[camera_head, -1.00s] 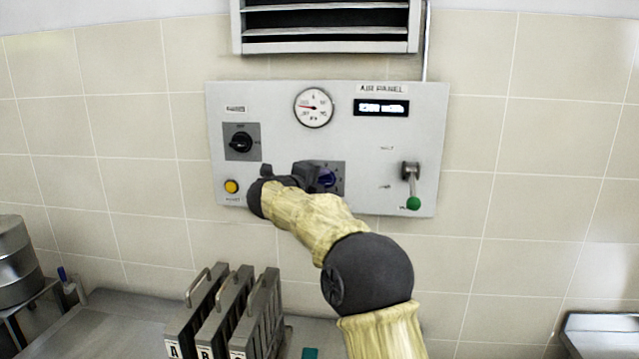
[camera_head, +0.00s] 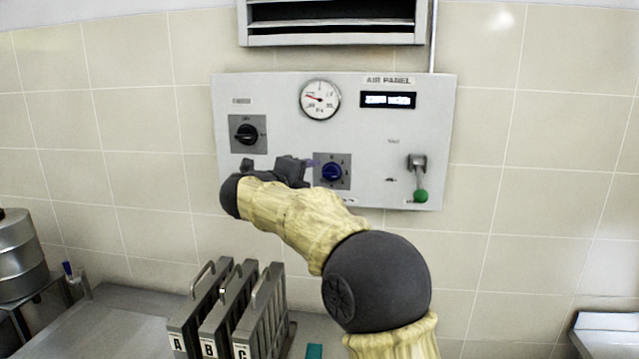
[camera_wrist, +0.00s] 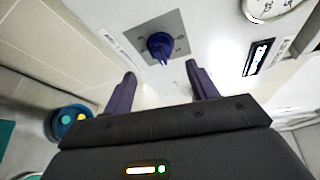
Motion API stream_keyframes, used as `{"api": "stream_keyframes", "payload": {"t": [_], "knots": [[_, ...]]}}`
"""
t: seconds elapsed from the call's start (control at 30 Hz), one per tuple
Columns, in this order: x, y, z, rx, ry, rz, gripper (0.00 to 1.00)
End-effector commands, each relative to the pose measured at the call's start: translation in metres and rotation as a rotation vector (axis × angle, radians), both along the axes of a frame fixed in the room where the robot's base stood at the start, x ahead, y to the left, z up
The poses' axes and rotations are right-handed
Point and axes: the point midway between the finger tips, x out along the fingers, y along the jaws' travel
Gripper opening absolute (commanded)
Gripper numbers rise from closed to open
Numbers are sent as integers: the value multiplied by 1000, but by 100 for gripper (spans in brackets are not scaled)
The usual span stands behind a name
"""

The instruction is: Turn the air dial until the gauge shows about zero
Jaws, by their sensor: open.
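The blue dial (camera_head: 332,172) sits on a dark square plate, low in the middle of the grey air panel (camera_head: 270,88). The wrist view shows the dial (camera_wrist: 160,45) ahead of the fingers, with a gap between. The round white gauge (camera_head: 320,99) is above the dial; its red needle points left and slightly up, and its small numbers are hard to read. My gripper (camera_head: 290,170) is just left of the dial in the head view, in front of the panel. In the wrist view my gripper (camera_wrist: 162,88) is open and empty.
A black knob (camera_head: 247,134) is at the panel's left and a green-tipped lever (camera_head: 419,180) at its right. A lit display (camera_head: 388,100) is at the upper right. Racks marked A, B and C (camera_head: 232,315) stand on the counter below my arm.

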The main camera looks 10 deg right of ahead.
Motion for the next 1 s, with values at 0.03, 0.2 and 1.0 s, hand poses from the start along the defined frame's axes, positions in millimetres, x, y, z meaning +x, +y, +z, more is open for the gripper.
{"api": "stream_keyframes", "payload": {"t": [0.03, 0.2, 1.0], "knots": [[-8, 8, 0, 1, -1, 4, 58], [-34, 30, 4, 0, -2, 4, 58], [-69, 61, 14, -33, -2, 24, 58]]}}
